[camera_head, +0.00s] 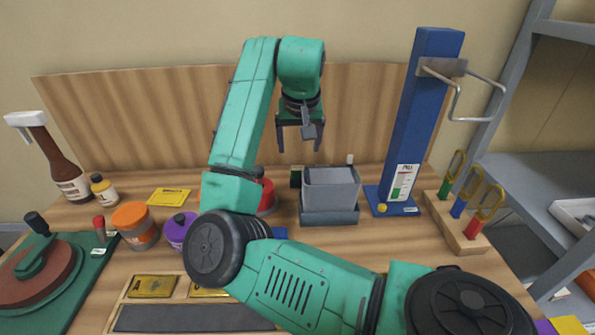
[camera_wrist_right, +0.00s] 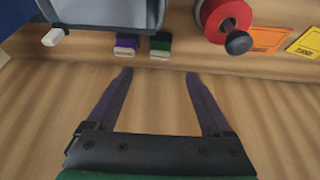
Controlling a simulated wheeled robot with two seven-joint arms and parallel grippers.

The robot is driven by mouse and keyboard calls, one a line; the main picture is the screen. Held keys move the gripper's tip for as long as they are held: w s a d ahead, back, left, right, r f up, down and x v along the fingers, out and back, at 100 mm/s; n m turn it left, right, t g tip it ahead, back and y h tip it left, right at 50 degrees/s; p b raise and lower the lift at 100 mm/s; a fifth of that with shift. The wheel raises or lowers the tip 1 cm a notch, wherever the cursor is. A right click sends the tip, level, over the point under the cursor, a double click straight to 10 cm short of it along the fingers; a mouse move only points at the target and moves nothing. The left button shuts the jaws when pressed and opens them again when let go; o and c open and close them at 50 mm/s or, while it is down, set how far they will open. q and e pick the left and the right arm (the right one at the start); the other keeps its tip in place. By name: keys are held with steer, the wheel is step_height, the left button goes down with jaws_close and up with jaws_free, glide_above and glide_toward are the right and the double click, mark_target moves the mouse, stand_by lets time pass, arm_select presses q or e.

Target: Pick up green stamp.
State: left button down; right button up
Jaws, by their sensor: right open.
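The green stamp (camera_wrist_right: 160,46) is a small dark green block with a beige edge. It sits beside a purple stamp (camera_wrist_right: 127,46) in the right wrist view. In the head view a small dark green block (camera_head: 296,177), which appears to be this stamp, shows partly behind the grey bin. My right gripper (camera_head: 299,146) is open and empty above the back of the table. In the wrist view its fingertips (camera_wrist_right: 158,76) point toward the green stamp, apart from it. My left gripper is not in view.
The grey bin (camera_head: 331,190) stands close by the stamps. A red round item with a black knob (camera_wrist_right: 226,20) is on their other side. A blue post (camera_head: 425,110) rises at right. A wooden panel (camera_head: 130,115) stands behind. My right arm hides part of the table.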

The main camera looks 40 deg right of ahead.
mark_target(298, 167)
steer(key=p+x, duration=0.1)
steer(key=x, duration=0.9)
steer(key=shift+w+d+f+p, duration=0.1)
steer(key=shift+f+p, duration=0.1)
steer(key=shift+p, duration=0.15)
steer(key=shift+f, duration=0.2)
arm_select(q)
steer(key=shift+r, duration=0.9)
arm_select(e)
steer(key=c, duration=1.3)
